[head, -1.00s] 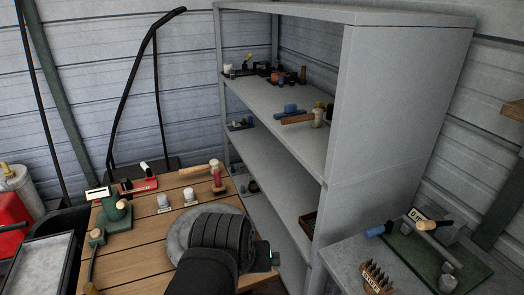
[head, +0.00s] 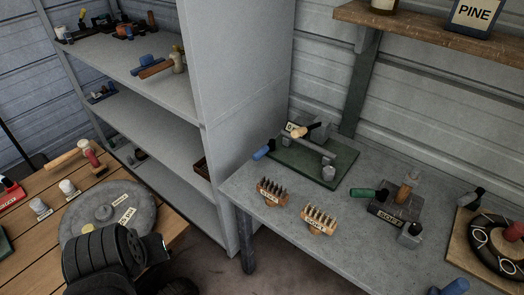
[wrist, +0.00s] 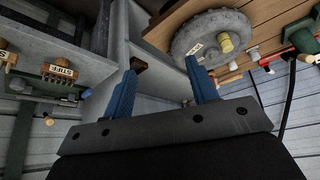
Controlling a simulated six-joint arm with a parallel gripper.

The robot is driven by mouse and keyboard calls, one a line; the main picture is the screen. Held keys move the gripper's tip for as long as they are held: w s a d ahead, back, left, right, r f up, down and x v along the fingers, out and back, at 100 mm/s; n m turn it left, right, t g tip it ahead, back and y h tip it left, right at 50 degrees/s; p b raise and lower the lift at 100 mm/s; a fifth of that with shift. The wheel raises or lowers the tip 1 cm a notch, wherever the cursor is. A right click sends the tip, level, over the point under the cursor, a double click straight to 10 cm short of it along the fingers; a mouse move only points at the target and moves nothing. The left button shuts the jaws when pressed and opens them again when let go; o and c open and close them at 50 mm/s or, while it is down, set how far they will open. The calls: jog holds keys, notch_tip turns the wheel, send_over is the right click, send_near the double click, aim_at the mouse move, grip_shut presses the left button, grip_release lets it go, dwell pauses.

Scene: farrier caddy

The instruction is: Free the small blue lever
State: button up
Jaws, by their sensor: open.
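Several blue parts show in the head view, and I cannot tell for certain which is the small blue lever. A small blue handle (head: 263,150) sticks out at the left edge of a green board fixture (head: 318,166) on the grey bench. Another blue piece (head: 452,287) is cut off at the bottom edge. A small blue block (head: 149,59) lies on the upper shelf. My gripper (wrist: 161,65) shows two blue fingers spread apart in the wrist view, with nothing between them. It is away from the bench, near the wooden table.
The grey shelf unit (head: 245,90) stands between the wooden table (head: 40,215) and the grey bench (head: 262,228). Two bristle blocks (head: 272,192) (head: 319,220), a small vise-like fixture (head: 395,207) and a black ring on a board (head: 497,242) occupy the bench. A round grey disc (head: 105,205) lies on the table.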

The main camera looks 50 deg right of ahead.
jog(key=w+d+r+m, duration=0.4)
jog(key=w+d, duration=0.2)
jog(key=d, duration=0.3)
jog(key=m+g+h, duration=0.2)
jog(key=m+g, duration=0.1)
jog(key=m, duration=0.6)
send_over(260, 151)
jog(key=s+a, duration=0.3)
jog(key=a, duration=0.4)
notch_tip(260, 151, down, 7)
jog(key=x, duration=1.6)
jog(key=shift+w+d+f, duration=0.2)
jog(key=shift+d, duration=0.15)
grip_shut()
